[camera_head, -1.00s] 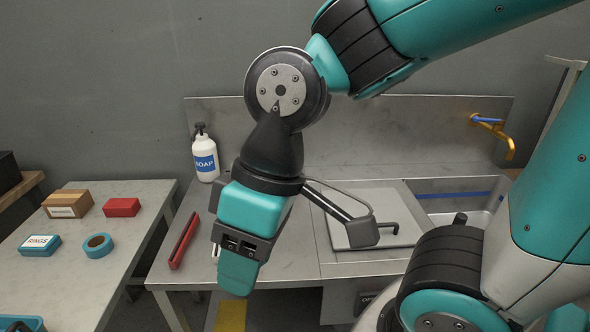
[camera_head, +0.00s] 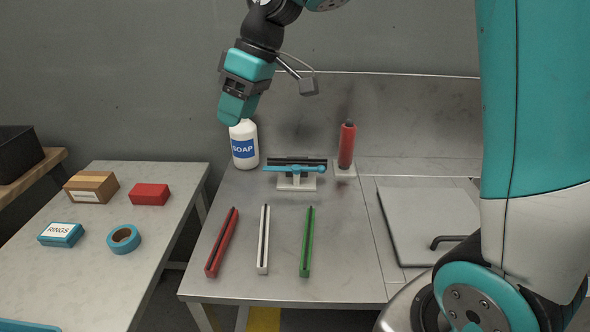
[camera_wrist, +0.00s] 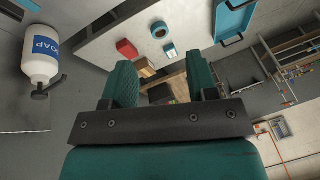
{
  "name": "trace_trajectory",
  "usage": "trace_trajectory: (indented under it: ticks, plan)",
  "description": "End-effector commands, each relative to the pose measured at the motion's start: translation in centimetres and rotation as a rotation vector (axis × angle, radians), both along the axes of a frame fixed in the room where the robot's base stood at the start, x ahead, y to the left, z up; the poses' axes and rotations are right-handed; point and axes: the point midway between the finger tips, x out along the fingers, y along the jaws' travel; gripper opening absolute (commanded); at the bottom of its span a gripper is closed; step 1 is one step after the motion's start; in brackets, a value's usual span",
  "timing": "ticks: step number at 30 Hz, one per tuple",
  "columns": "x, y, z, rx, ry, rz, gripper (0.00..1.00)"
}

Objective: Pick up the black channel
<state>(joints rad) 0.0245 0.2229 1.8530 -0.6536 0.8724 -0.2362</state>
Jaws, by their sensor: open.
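A black channel (camera_head: 290,160) lies level across the top of a small white stand (camera_head: 296,184) on the steel counter. A blue bar (camera_head: 290,169) runs along its front side and hides its lower part. My gripper (camera_head: 237,112) is raised to the upper left of the channel, in front of the wall and over the soap bottle in the picture. In the wrist view my gripper (camera_wrist: 160,78) has its two teal fingers apart with nothing between them.
Red (camera_head: 221,243), white (camera_head: 263,240) and green (camera_head: 307,242) channels lie in front of the stand. A soap bottle (camera_head: 244,148) stands left, a red cylinder (camera_head: 347,146) on a white base right. A side table (camera_head: 95,270) holds boxes and tape.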

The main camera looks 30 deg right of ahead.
Motion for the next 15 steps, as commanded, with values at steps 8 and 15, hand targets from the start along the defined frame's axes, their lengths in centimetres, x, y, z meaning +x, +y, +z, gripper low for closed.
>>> trace_trajectory:
  ticks: [8,15]
  plan:
    - [15.5,-14.2,-7.8,-0.047,-0.13,0.098,0.53]
    - [19.1,-22.1,-12.6,-0.096,-0.195,0.164,0.53]
